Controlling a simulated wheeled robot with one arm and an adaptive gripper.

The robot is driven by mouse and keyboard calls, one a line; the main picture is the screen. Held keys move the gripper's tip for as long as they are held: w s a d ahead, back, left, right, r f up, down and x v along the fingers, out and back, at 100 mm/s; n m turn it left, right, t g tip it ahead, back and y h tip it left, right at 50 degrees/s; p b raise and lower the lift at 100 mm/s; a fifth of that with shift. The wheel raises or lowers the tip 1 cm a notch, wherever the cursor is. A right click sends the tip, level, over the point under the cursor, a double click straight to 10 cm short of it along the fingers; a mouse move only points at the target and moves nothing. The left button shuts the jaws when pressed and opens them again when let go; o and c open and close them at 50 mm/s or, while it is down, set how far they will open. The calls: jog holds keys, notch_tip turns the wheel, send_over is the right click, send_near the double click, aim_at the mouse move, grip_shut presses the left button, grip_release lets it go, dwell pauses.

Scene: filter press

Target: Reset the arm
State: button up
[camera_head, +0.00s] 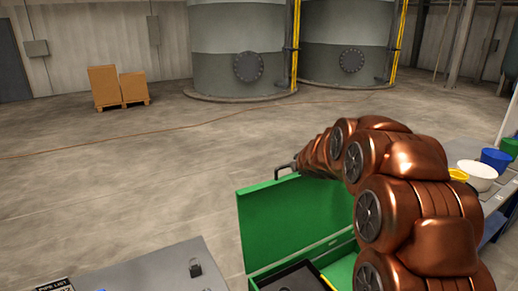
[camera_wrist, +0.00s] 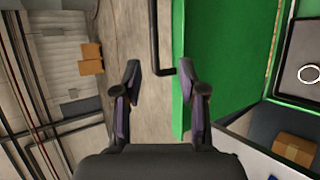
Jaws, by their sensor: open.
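My arm, copper-coloured, reaches forward from the lower right in the head view and hides part of the green box. My gripper (camera_wrist: 160,75) shows in the wrist view with its two fingers spread apart and nothing between the tips. The green box (camera_head: 290,222) has its lid raised in the head view; it also shows in the wrist view (camera_wrist: 225,50), just right of the right finger. A dark handle (camera_wrist: 155,45) sticks out from the green panel, beyond the fingertips. The head view does not show the fingers clearly.
A grey surface (camera_head: 150,270) lies at lower left, with a small dark object (camera_head: 195,267) on it. A bench at right holds a white bowl (camera_head: 478,175) and a blue container (camera_head: 495,160). Cardboard boxes (camera_head: 118,87) and large tanks (camera_head: 238,50) stand far back. The floor (camera_head: 120,170) between is clear.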

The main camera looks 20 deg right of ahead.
jog(key=s+a+f+m+g+y, duration=0.1)
jog(key=s+a+f+m+g, duration=0.2)
jog(key=s, duration=1.4)
jog(key=s+a+f+m+g+y+b, duration=0.1)
jog(key=s+a+f+m+g, duration=0.2)
jog(key=s+a+m, duration=0.6)
jog(key=s+a+f+m+g+y+b, duration=0.1)
jog(key=s+a+f+m+g, duration=0.2)
jog(key=s, duration=2.2)
jog(key=a+m+g, duration=0.3)
jog(key=shift+a+g, duration=0.2)
jog(key=shift+g, duration=0.2)
jog(key=shift+d+f, duration=0.1)
